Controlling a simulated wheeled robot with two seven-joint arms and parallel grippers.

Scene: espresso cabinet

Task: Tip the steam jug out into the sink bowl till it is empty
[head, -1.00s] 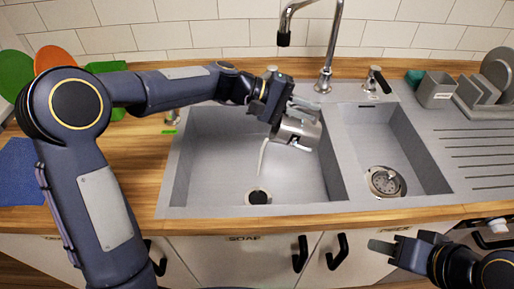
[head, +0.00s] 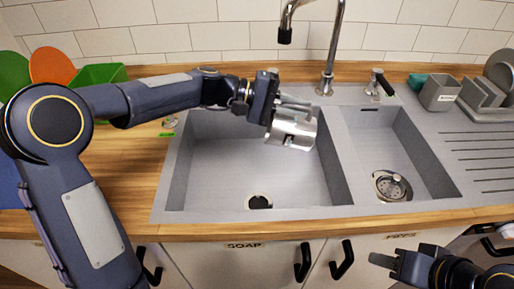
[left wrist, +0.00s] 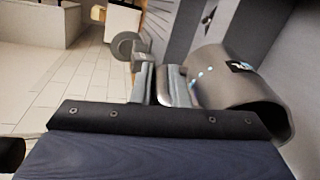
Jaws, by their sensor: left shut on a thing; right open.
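The steel steam jug (head: 294,128) is tipped on its side above the large left sink bowl (head: 228,180). No stream shows at its mouth now; the inside of the jug is hidden. My left gripper (head: 276,108) is shut on the jug's handle. In the left wrist view the jug (left wrist: 235,90) lies at the right of the gripper fingers (left wrist: 160,85). The bowl has a dark drain hole (head: 259,202) and its bare floor looks pale grey. My right gripper (head: 392,258) is open and empty in front of the cabinet at lower right.
The tall tap (head: 327,70) stands behind the sink, its spout above the bowl. A smaller bowl with a strainer (head: 392,186) is to the right. A grey holder (head: 440,92) and plate rack (head: 484,98) stand at right. Green and orange items are at left.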

